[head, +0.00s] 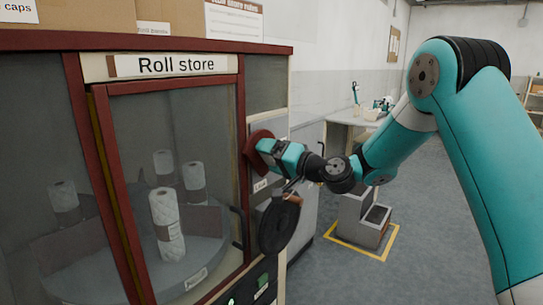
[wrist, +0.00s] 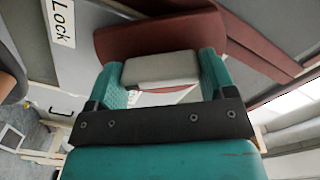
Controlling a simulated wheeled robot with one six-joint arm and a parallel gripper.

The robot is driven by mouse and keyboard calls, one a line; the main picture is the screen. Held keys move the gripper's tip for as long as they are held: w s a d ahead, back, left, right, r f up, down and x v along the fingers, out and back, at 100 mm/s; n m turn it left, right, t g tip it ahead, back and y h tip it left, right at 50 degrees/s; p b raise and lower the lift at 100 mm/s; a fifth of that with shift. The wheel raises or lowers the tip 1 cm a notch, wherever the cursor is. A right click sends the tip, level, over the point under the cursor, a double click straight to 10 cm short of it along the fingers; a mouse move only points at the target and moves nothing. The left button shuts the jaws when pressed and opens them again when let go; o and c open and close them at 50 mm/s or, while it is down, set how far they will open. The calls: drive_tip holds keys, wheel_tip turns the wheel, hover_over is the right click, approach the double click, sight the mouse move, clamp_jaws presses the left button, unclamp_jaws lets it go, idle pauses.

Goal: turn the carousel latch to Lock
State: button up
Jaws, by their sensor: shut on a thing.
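The carousel latch (head: 252,157) is a dark red round piece on the right side panel of the Roll store cabinet. My gripper (head: 268,150) is at the latch, reaching in from the right. In the wrist view, the teal fingers of my gripper (wrist: 162,75) stand on both sides of a pale grey grip block (wrist: 162,68) in front of the red latch plate (wrist: 150,35), and are shut on it. A white Lock label (wrist: 60,22) is left of the latch in the wrist view. In the head view a small label (head: 260,186) sits below the latch. My fingers hide part of the latch.
The cabinet's red-framed glass door (head: 175,180) is shut, with several wadding rolls (head: 167,225) on the carousel (head: 215,258) behind it. A black round thing (head: 279,224) hangs below my gripper. A grey step-like unit (head: 362,220) stands behind on the floor.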

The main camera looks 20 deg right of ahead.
drive_tip(key=m+p, duration=0.1)
drive_tip(key=m, duration=0.3)
drive_tip(key=shift+p, duration=0.35)
drive_tip(key=shift+m+p, duration=0.6)
drive_tip(key=shift+m, duration=1)
drive_tip(key=shift+f, duration=0.1)
drive_tip(key=o, duration=0.9)
drive_tip(key=shift+d, duration=0.1)
drive_tip(key=shift+b+v, duration=3.6)
drive_tip(key=shift+v, duration=5.05)
